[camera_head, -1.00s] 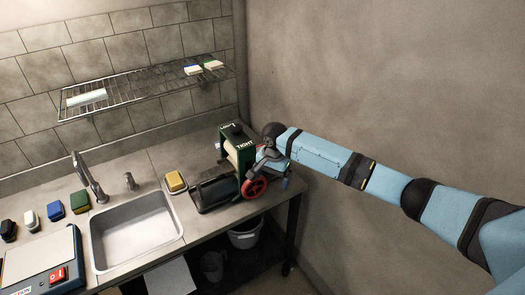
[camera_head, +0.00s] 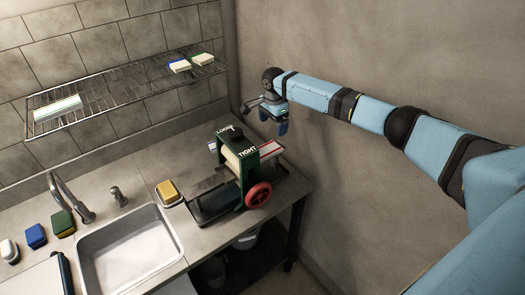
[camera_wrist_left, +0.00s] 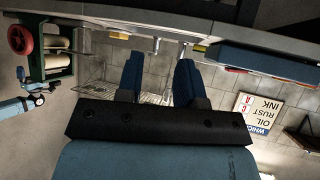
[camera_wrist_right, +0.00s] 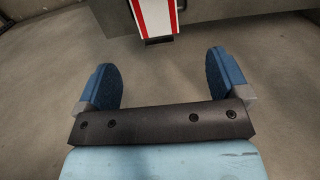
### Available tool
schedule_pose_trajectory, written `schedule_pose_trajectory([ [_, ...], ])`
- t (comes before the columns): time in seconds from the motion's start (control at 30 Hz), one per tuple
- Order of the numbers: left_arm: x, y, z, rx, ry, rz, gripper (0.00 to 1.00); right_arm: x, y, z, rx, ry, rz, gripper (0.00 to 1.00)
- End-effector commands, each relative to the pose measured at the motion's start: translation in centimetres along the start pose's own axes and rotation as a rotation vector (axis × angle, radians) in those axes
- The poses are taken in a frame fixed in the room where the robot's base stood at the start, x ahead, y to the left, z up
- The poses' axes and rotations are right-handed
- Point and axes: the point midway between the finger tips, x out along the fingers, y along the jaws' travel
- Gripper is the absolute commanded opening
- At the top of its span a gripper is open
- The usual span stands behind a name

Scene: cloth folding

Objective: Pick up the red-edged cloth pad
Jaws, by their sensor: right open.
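The red-edged cloth pad (camera_head: 271,148) is white with red borders. It sticks out flat from the right side of the green roller press (camera_head: 243,186), its other part hidden by the press. In the right wrist view the pad (camera_wrist_right: 156,18) is at the top, beyond the fingertips and apart from them. My right gripper (camera_head: 268,124) is open and empty, above and behind the pad near the wall. Its spread fingers also show in the right wrist view (camera_wrist_right: 165,75). My left gripper (camera_wrist_left: 160,75) shows only in its wrist view, its fingers apart with nothing between them.
The press has a red handwheel (camera_head: 258,196) and stands at the counter's right end. A yellow sponge (camera_head: 168,192) and a sink (camera_head: 130,250) lie to its left. A wire shelf (camera_head: 115,88) with several pads hangs above. The wall (camera_head: 370,60) is close behind my right gripper.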

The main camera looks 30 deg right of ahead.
Motion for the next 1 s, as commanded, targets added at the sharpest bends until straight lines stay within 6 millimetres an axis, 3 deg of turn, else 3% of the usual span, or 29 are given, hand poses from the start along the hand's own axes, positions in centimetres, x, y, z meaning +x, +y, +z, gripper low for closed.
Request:
schedule_pose_trajectory([
  [0.1,0.3,0.1,0.6,0.0,0.0,0.001,0.34,2.7,0.0,0.0,0.001,0.001,0.0,0.94],
  [0.2,0.5,0.2,0.7,0.014,0.005,0.007,0.34,3.9,0.0,0.0,0.0,0.001,0.0,0.94],
  [0.47,0.7,-0.2,0.6,0.044,0.018,0.013,0.34,5.0,0.1,0.0,-0.001,0.0,-0.002,0.94],
  [0.83,4.0,0.2,4.4,0.038,0.016,0.028,0.34,9.0,0.5,0.1,0.0,0.002,-0.002,0.94],
  [1.0,4.6,0.9,5.2,0.035,0.011,0.042,0.34,9.8,0.6,0.2,-0.001,0.0,-0.001,0.94],
])
